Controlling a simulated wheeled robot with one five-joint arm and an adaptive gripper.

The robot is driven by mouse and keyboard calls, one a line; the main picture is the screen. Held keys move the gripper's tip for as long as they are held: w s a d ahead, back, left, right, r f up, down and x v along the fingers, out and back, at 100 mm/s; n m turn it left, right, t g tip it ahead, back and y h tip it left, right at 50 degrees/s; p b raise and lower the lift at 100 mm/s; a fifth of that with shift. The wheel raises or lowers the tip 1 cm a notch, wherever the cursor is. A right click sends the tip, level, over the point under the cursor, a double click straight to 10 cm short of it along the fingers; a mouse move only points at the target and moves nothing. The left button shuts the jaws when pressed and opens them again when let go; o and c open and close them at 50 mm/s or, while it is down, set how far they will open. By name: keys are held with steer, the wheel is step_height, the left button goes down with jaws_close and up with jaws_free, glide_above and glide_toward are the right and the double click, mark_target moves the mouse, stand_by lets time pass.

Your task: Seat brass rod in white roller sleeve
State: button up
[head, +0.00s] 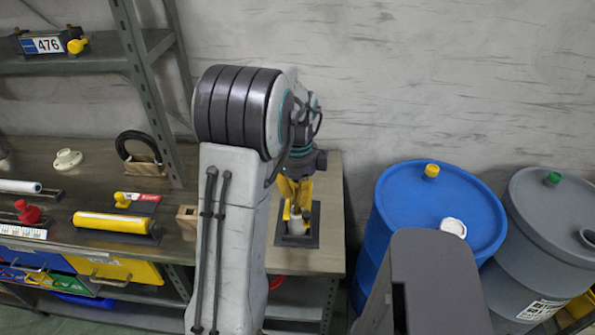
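A white roller sleeve (18,186) lies on its side at the far left of the workbench, with a dark opening at its right end. My gripper (297,208) points down with its yellow fingers at the right part of the bench, far from the sleeve. Between and below the fingers is a small pale piece (296,226) on a dark square pad (296,240). I cannot tell whether the fingers touch it or hold anything. I cannot make out the brass rod for certain; my arm hides part of the bench.
A yellow roller (112,222), a red knob piece (28,211), a wooden block (187,218) and a white flanged part (67,159) are on the workbench (262,259). A shelf post (150,90) rises behind. Blue (395,215) and grey (535,240) drums stand at right.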

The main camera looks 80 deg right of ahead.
step_height(320, 180, up, 11)
steer(key=shift+f, duration=0.1)
steer(key=shift+w+a, duration=0.1)
steer(key=shift+w, duration=0.1)
steer(key=w+a+r+n+t+h, duration=0.1)
steer(key=w+a+r+n, duration=0.1)
steer(key=w+a+n, duration=0.7)
steer(key=w+a+r+n, duration=0.1)
steer(key=w+a+n, duration=0.5)
steer(key=w+n, duration=0.45)
steer(key=a+f+n+t, duration=0.1)
steer(key=a+f+n, duration=0.1)
steer(key=a+n, duration=0.9)
steer(key=w+a+f+n+t+y, duration=0.1)
steer(key=a+n+t, duration=0.1)
steer(key=a+n, duration=0.9)
steer(key=shift+a+f+n, duration=0.35)
steer(key=shift+a, duration=1)
